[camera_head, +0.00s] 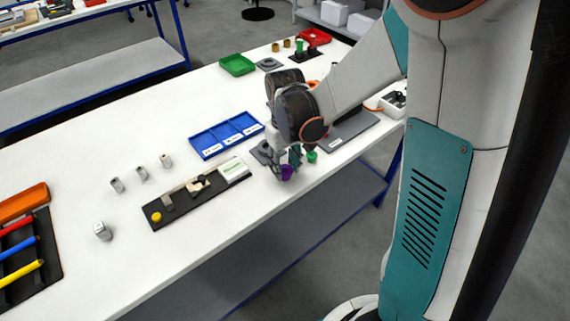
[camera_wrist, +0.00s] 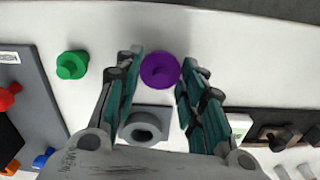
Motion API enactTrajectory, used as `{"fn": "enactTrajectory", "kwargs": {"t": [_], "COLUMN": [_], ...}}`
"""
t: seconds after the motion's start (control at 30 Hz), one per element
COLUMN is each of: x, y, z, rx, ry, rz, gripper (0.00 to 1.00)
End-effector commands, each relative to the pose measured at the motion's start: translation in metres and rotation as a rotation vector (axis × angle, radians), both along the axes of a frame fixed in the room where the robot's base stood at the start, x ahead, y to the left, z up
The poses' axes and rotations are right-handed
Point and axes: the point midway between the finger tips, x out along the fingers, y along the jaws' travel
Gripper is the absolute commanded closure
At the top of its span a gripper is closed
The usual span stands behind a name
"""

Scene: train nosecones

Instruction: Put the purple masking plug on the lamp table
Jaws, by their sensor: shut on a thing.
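The purple masking plug (camera_wrist: 160,70) is round with a raised middle and sits between the fingertips of my gripper (camera_wrist: 164,62) in the wrist view. My gripper is shut on it. In the head view the plug (camera_head: 286,172) shows below my gripper, near the front edge of the white table (camera_head: 205,260). I cannot tell whether it touches the tabletop. No lamp can be made out, so I cannot tell which surface is the lamp table.
A green plug (camera_wrist: 71,64) stands to the left of my gripper, and a grey block with a round hole (camera_wrist: 145,125) lies just behind the fingers. A black tool board (camera_head: 185,204) and blue tray (camera_head: 225,136) are to the left. Another table (camera_head: 100,82) stands at the back left.

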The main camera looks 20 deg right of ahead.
Motion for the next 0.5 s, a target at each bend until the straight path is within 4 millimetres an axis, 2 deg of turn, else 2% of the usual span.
{"fn": "enactTrajectory", "kwargs": {"t": [0.03,0.07,0.1,0.13,0.5], "x": [0.0000,0.0000,0.0000,0.0000,0.0000], "y": [0.0000,0.0000,0.0000,0.0000,0.0000], "z": [-0.0029,-0.0019,-0.0015,-0.0015,0.0005], "rx": [0.000,0.000,0.000,0.000,0.000], "ry": [0.000,0.000,0.000,0.000,0.000], "rz": [0.000,0.000,0.000,0.000,0.000], "gripper": [0.80,0.57,0.48,0.43,0.43]}}
